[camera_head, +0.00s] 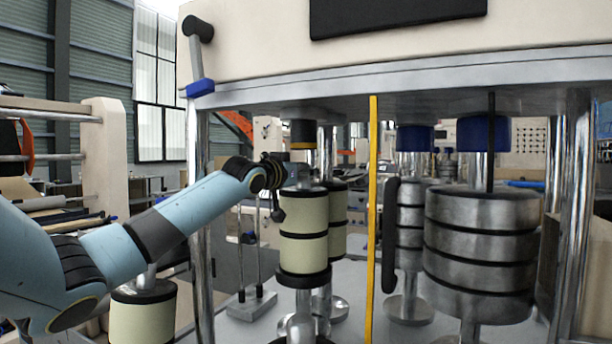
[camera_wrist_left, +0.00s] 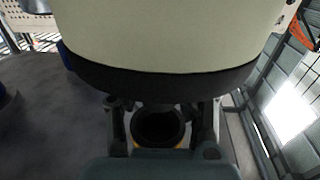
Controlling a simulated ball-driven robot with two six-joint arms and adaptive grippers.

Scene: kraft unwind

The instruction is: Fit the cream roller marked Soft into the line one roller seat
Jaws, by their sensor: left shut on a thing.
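A cream roller (camera_head: 303,240) with black bands stands upright under the machine's overhang. My left gripper (camera_head: 282,174) is at its top end and shut on its narrow upper neck. In the left wrist view the roller's cream side and black end band (camera_wrist_left: 155,80) fill the upper part, and a dark round end (camera_wrist_left: 158,126) shows between the fingers. No Soft marking is readable. A dark and amber collar (camera_head: 303,133) hangs directly above the roller, and a metal post (camera_head: 301,325) stands beneath it; whether either touches it is unclear. No line one label is readable. My right gripper is not in view.
Another cream roller (camera_head: 338,225) stands close behind, and one more (camera_head: 143,318) is at lower left. A yellow upright bar (camera_head: 373,220) runs just to the right. Steel rollers (camera_head: 480,250) stand beyond it. A chrome post (camera_head: 200,225) is on the left.

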